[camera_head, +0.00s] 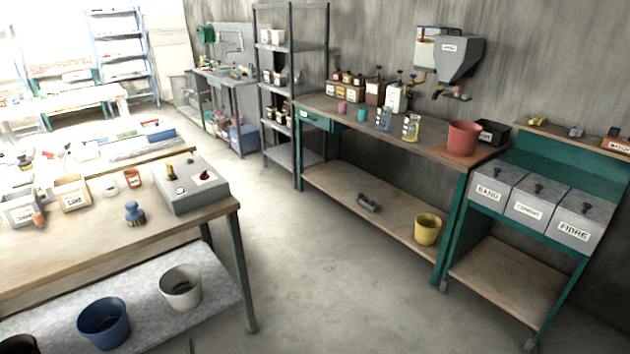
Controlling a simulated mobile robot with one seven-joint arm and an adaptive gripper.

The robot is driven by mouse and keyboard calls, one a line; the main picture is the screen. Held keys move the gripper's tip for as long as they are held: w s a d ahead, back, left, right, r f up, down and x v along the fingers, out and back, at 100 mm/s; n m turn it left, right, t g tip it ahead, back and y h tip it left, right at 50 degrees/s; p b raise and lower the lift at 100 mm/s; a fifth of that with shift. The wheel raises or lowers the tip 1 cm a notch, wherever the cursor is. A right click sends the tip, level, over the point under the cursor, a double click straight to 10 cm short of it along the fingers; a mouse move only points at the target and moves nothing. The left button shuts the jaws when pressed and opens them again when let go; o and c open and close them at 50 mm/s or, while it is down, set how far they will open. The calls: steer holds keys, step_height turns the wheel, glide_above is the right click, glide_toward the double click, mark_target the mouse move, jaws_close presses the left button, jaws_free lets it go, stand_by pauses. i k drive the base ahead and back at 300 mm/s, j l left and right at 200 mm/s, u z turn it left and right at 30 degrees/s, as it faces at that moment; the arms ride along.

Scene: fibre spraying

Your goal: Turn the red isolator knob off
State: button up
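A grey control box (191,186) sits at the near right corner of the wooden table on the left. On its sloped top is a small dark red knob (205,176), which looks like the isolator knob. Its turned position is too small to tell. A yellow and dark lever or knob (170,170) stands to its left on the same box, with a small pale round part below it. My gripper is not in view.
A blue-handled brush (134,213), small cups and labelled boxes (72,192) stand left of the control box. Buckets (181,287) stand on the shelf below. Open floor (310,265) separates this table from the long workbench (430,142) along the wall.

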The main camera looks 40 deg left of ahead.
mark_target(203, 176)
steer(key=u, duration=2.9)
steer(key=i+l, duration=0.45)
steer(key=i+l+z, duration=0.1)
steer(key=i+l, duration=0.35)
steer(key=i, duration=0.2)
steer(key=i+l+z, duration=0.1)
steer(key=i+l, duration=0.3)
steer(key=i, duration=0.15)
steer(key=i+l, duration=0.4)
steer(key=i, duration=0.2)
